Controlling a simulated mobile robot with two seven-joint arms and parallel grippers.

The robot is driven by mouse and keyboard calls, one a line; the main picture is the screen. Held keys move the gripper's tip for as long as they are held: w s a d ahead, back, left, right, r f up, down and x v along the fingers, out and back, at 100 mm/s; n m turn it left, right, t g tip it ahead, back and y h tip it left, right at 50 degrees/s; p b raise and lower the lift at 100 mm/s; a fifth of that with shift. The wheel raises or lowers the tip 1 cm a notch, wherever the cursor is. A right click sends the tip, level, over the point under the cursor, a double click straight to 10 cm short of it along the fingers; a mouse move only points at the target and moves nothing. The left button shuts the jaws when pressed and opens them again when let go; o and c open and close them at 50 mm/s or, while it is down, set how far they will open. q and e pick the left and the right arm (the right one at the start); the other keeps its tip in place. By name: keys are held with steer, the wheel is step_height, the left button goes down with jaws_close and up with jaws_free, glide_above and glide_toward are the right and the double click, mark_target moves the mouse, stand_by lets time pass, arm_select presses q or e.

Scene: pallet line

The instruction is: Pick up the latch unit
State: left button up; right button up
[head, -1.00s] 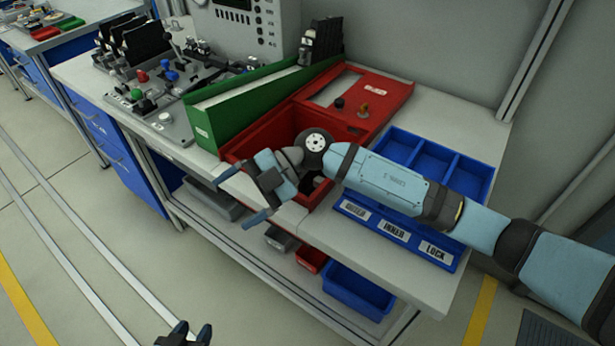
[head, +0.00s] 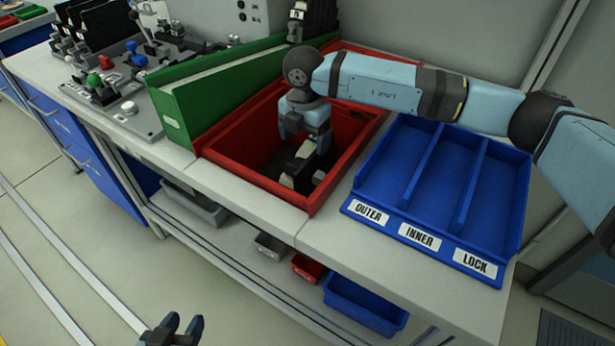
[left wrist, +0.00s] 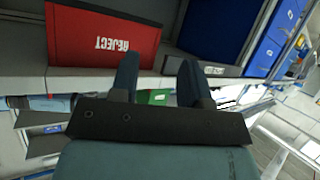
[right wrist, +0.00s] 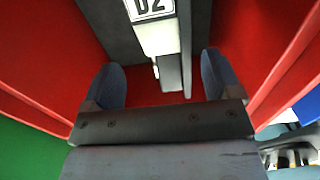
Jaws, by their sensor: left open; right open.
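The latch unit (right wrist: 158,38), grey with a pale face and a black-on-white label, lies in the open red bin (head: 256,180). In the right wrist view it extends from the top edge down between my right fingertips. My right gripper (right wrist: 162,68) is open and reaches down into the bin; I cannot tell whether its fingers touch the unit. In the head view the hand largely hides the bin's contents. My left gripper (head: 178,328) is open and empty, low in front of the bench; it also shows in the left wrist view (left wrist: 157,68).
A blue tray (head: 408,222) with OUTER, INNER and LOCK labels stands right of the bin. A green-sided holder (head: 195,110) stands close on its left, with a fixture board (head: 120,105) beyond. Small bins sit on the lower shelf (head: 230,245).

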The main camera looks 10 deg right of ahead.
mark_target(308, 153)
steer(key=shift+f, duration=0.7)
steer(key=shift+d+f, duration=0.1)
steer(key=shift+f, duration=0.5)
steer(key=f, duration=0.1)
steer(key=f+b, duration=0.1)
steer(key=shift+s+d+f, duration=0.2)
steer(key=shift+f, duration=0.85)
steer(key=c, duration=1.5)
arm_select(q)
steer(key=shift+w+d+r+t+h, duration=0.3)
steer(key=shift+w+d+r+t, duration=0.15)
steer(key=shift+r, duration=0.25)
arm_select(e)
steer(key=shift+r, duration=0.1)
steer(key=shift+c, duration=0.2)
